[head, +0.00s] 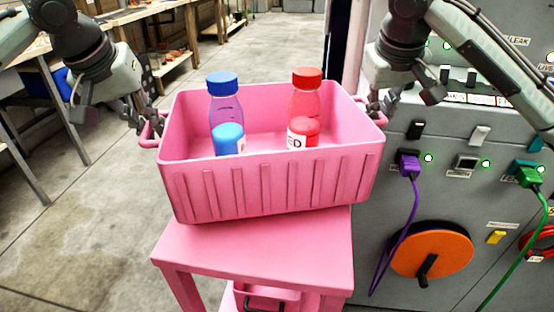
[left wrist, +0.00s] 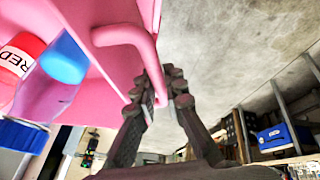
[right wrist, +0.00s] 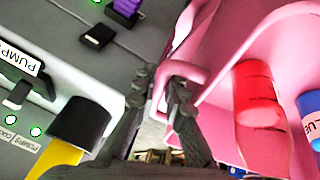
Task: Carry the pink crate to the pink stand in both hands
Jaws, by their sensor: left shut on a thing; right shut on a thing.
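The pink crate (head: 270,185) is above the rear part of the pink stand's top (head: 255,250), slightly tilted in the head view. I cannot tell whether its underside touches the stand. Inside stand a blue-capped bottle (head: 225,110) and a red-capped bottle (head: 304,100), both upright. My left gripper (head: 148,122) is shut on the crate's left handle, which also shows in the left wrist view (left wrist: 135,38). My right gripper (head: 376,106) is shut on the right handle, seen between the fingers in the right wrist view (right wrist: 182,70).
A grey panel (head: 440,210) with plugs, cables and an orange reel (head: 432,250) stands close on the right, near my right gripper. A workbench (head: 130,15) stands at the back left. The concrete floor (head: 85,215) on the left is open.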

